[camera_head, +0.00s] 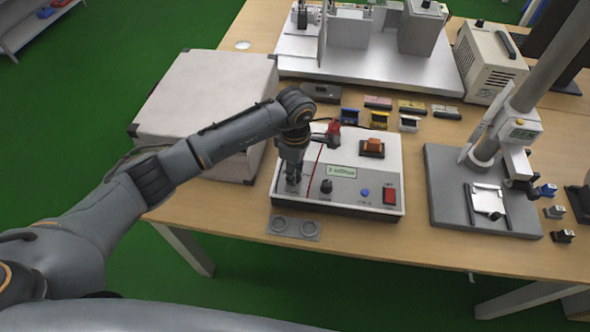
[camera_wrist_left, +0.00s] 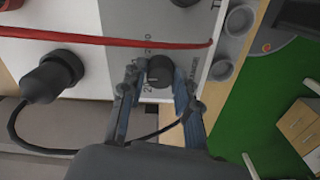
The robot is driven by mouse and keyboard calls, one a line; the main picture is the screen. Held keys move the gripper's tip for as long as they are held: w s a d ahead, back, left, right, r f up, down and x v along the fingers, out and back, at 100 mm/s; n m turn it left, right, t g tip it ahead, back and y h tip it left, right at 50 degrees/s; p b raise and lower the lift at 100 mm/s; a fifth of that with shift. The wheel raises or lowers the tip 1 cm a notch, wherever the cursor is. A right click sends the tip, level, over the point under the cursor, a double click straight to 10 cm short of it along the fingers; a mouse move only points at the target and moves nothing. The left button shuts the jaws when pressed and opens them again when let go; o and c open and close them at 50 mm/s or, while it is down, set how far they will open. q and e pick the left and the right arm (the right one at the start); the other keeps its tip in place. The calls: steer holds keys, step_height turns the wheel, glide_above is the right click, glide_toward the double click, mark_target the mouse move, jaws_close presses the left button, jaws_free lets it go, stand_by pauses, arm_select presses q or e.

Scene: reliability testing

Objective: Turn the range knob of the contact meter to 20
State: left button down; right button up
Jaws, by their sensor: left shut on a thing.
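The contact meter (camera_head: 348,200) is a pale box with a dark base, a lit green display (camera_head: 342,172) and a front control panel. My left gripper (camera_head: 293,188) reaches down to the left end of that panel. In the left wrist view its blue-grey fingers (camera_wrist_left: 158,85) are shut on the round black range knob (camera_wrist_left: 161,72), one on each side. Scale marks including 20 and 200 and the word RANGE are printed around the knob. I cannot tell which mark the knob points at. In the head view the arm hides the knob. My right gripper is not in view.
A black knob (camera_head: 327,186), a blue button (camera_head: 365,192) and a red switch (camera_head: 389,195) are on the same panel. A red cable (camera_wrist_left: 100,40) runs close to the gripper. A white box (camera_head: 205,95) stands left, and a measuring stand (camera_head: 455,200) right.

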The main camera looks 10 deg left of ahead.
arm_select(q)
steer(key=shift+f+n+b, duration=0.1)
steer(key=shift+n+b, duration=0.6)
steer(key=shift+n, duration=0.5)
steer(key=n+b, duration=0.1)
steer(key=n, duration=0.2)
steer(key=shift+b, duration=0.4)
steer(key=n+b, duration=0.1)
steer(key=n, duration=0.2)
steer(key=shift+n, duration=0.4)
steer(key=shift+n+b, duration=0.5)
steer(key=shift+n, duration=0.6)
steer(key=c, duration=1)
jaws_free()
